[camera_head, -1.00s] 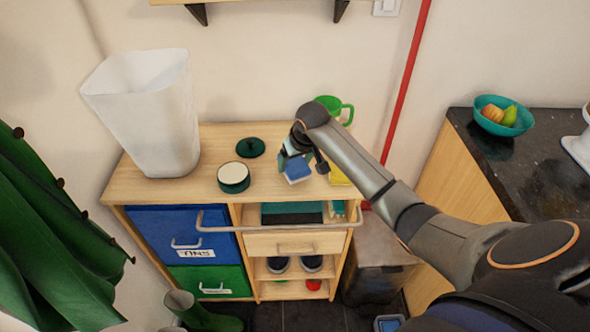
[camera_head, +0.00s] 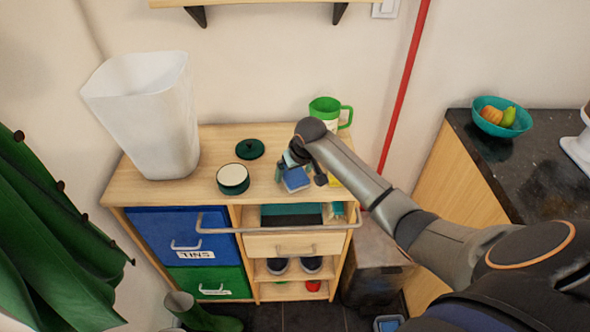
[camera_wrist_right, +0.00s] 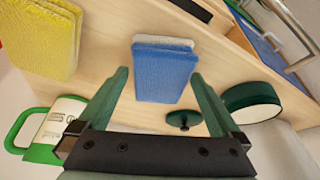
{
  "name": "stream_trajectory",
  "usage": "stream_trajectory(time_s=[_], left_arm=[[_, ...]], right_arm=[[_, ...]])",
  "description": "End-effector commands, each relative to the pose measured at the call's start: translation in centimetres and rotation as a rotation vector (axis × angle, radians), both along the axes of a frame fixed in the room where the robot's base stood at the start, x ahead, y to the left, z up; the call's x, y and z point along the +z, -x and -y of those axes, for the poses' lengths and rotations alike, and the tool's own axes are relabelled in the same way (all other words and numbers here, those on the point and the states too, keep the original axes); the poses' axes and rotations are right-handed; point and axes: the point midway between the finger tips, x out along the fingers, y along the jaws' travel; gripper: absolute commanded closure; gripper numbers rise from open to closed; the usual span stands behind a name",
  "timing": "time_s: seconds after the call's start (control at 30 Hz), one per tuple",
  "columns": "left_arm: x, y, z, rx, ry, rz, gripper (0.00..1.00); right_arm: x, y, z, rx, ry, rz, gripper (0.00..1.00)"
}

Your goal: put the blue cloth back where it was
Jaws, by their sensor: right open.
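The blue cloth (camera_head: 296,180) is a folded block with a pale layer along one edge, on the wooden cabinet top (camera_head: 160,197) near its front edge. In the right wrist view the cloth (camera_wrist_right: 166,75) lies between and beyond the open fingers, with gaps on both sides. My right gripper (camera_head: 300,174) is open just above or around the cloth; contact cannot be told. A yellow cloth (camera_wrist_right: 40,38) lies beside it, mostly hidden by my arm in the head view. My left gripper is not in view.
A green mug (camera_head: 325,110) stands behind my gripper. A round tin (camera_head: 233,179), its dark green lid (camera_head: 250,149) and a white bin (camera_head: 150,115) stand to the left. A rail (camera_head: 270,228) runs along the cabinet front. A granite counter (camera_head: 535,165) is at right.

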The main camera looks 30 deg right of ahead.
Motion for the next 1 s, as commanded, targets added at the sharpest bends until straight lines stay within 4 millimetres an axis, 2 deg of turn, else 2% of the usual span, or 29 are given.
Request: stream_trajectory(time_s=[0.17,0.27,0.5,0.7,1.0], left_arm=[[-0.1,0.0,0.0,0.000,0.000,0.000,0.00],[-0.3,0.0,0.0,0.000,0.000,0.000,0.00],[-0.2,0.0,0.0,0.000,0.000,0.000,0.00],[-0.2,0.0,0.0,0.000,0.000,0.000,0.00],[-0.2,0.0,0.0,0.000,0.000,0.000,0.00]], right_arm=[[1.1,0.3,0.0,0.000,0.000,0.003,0.00],[2.5,0.9,-0.1,0.001,0.001,0.005,0.00],[7.4,2.8,-0.4,0.001,0.001,0.006,0.00],[10.3,4.0,-0.6,0.000,0.001,0.004,0.00],[11.3,4.6,-0.7,-0.001,0.001,0.001,0.00]])
